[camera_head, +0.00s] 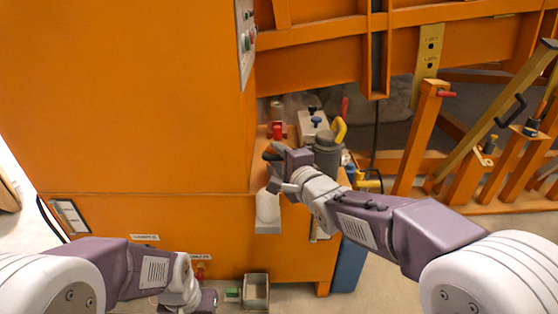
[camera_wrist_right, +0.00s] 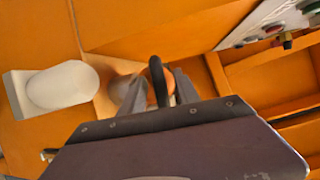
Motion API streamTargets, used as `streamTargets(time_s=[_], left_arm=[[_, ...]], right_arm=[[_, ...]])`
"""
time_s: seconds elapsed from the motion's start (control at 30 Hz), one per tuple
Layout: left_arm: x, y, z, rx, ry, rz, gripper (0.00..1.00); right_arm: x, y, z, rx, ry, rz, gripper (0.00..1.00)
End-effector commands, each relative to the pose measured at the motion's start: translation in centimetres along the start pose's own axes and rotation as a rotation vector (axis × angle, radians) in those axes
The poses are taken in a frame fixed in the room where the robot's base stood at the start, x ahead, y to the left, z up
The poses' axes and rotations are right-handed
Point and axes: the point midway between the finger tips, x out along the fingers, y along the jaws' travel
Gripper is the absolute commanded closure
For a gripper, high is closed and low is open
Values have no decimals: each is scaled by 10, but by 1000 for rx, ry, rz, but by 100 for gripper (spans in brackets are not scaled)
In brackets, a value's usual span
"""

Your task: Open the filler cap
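No part is plainly marked as the filler cap. A black loop-shaped handle (camera_wrist_right: 157,80) stands between the fingers of my right gripper (camera_wrist_right: 160,92) in the right wrist view, and may belong to it. The fingers are apart with a gap around the loop; I cannot tell whether either touches it. A pale round part lies behind them, partly hidden. In the head view my right gripper (camera_head: 272,168) is at the orange machine's right corner, above a white spout (camera_head: 268,208). My left gripper (camera_head: 205,301) is low at the bottom edge, its fingers unclear.
The orange machine body (camera_head: 130,100) fills the left. An open grey bin (camera_head: 256,290) is on the floor. Orange posts (camera_head: 415,140) stand at right.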

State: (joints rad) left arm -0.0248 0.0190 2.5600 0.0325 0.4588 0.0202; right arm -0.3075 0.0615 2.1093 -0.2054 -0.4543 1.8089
Motion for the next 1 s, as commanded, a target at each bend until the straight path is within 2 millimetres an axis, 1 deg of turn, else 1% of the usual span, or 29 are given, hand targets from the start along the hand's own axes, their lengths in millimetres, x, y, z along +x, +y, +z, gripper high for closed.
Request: streamTargets(time_s=[0.07,0.1,0.17,0.2,1.0], left_arm=[[0,0,0,0,0,0,100],[0,0,0,0,0,0,100],[0,0,0,0,0,0,100],[0,0,0,0,0,0,100],[0,0,0,0,0,0,100]], right_arm=[[0,0,0,0,0,0,62],[0,0,0,0,0,0,73],[0,0,0,0,0,0,90],[0,0,0,0,0,1,100],[0,6,0,1,1,15,100]])
